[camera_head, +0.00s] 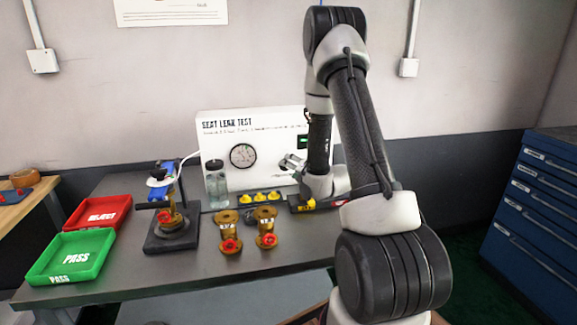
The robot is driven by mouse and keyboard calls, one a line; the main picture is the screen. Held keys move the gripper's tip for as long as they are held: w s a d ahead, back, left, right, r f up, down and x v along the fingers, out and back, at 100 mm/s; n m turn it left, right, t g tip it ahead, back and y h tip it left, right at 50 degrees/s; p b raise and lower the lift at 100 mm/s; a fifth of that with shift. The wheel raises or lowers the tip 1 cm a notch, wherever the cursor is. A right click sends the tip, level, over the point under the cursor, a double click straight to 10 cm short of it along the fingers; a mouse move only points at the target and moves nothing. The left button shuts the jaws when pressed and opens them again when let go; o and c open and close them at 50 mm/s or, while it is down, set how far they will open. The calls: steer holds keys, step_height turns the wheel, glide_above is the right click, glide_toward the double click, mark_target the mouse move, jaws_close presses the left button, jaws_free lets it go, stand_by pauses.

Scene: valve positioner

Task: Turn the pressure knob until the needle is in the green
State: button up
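A white panel (220,133) headed SEAT LEAK TEST stands at the back of the bench. It carries a round dial gauge (243,155) with a pale face and black rim. The needle and any green band are too small to read surely. My arm reaches down in front of the panel's right part. Small grey parts, apparently my gripper (292,163), show against the panel right of the gauge. Whether they are open or shut is unclear. I cannot make out the pressure knob; it may be hidden behind my gripper or arm.
A green PASS tray (68,275) and red REJECT tray (126,203) lie on the left. A fixture (172,240) holds a valve. Two brass valves (229,243) stand in front, with yellow pieces (260,197) and a clear bottle (216,185) behind. A blue cabinet (540,200) stands right.

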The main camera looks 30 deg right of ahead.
steer(key=x, duration=0.3)
steer(key=shift+w, duration=0.3)
steer(key=shift+c, duration=0.5)
steer(key=c, duration=0.9)
steer(key=shift+f+m+t+y, duration=0.2)
steer(key=shift+m+t+y, duration=0.25)
steer(key=shift+m, duration=0.65)
steer(key=shift+c, duration=0.2)
steer(key=o, duration=1)
